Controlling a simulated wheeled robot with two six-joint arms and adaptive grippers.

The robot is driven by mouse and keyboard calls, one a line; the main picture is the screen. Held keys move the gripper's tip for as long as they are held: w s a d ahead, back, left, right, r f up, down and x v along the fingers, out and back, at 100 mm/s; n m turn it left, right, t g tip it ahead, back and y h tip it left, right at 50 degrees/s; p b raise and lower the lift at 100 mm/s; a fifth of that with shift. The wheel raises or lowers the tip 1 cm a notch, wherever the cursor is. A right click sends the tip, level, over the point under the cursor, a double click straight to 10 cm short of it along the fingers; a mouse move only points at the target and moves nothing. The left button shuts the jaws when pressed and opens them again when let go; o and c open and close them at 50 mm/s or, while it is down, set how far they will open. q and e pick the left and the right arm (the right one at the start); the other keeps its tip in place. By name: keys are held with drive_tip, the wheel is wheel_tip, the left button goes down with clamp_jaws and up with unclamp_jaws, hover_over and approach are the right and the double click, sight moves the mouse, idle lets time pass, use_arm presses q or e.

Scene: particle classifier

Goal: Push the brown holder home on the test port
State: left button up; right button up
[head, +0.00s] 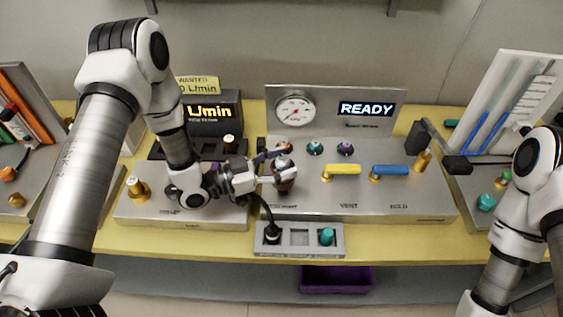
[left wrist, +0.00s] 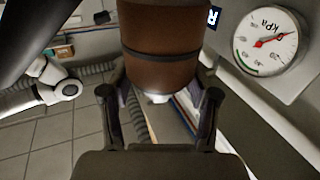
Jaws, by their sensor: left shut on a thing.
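The brown holder (head: 286,180) is at the left part of the grey test panel (head: 400,203), below the round gauge. My left gripper (head: 275,181) is shut on it from the left. In the left wrist view the holder (left wrist: 165,62) is a brown cylinder with a dark band, between the two fingers (left wrist: 160,105), with a small pale part at its end. The test port is hidden by the holder and gripper, so I cannot tell how far the holder is seated. My right gripper is out of view.
The panel carries a yellow lever (head: 343,169), a blue lever (head: 391,170) and a gauge (head: 295,110) beside a READY display (head: 367,108). A small grey tray (head: 299,251) with a black and a teal piece stands in front. A purple bin (head: 337,279) is below.

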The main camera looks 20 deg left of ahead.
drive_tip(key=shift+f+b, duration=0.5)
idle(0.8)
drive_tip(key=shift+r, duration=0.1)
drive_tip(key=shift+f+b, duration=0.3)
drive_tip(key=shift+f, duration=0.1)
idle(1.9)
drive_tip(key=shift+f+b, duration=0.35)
drive_tip(key=shift+b, duration=0.05)
idle(2.1)
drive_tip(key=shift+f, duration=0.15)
idle(1.7)
